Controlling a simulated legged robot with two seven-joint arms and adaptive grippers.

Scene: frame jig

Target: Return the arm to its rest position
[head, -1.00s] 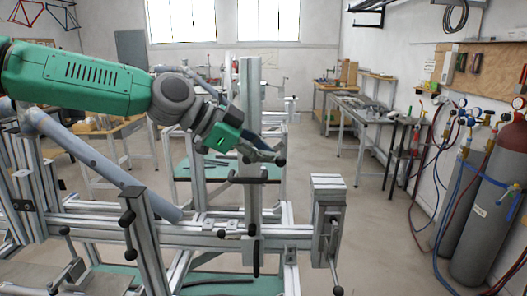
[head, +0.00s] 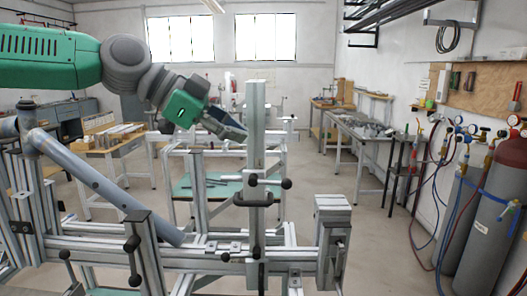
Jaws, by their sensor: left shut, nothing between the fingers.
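My left arm comes in from the left in the head view, green and grey. Its left gripper (head: 232,131) is shut and empty, in the air just left of the jig's upright post (head: 257,125). The frame jig (head: 200,256) of aluminium profiles with black clamp knobs stands below it. A grey-blue tube (head: 100,185) lies slanted in the jig at the left, under the arm. My right gripper does not show.
A clamp block (head: 332,215) stands at the jig's right end. Gas cylinders (head: 482,220) with hoses stand by the right wall. Workbenches (head: 365,135) stand behind at the right. The floor between jig and cylinders is clear.

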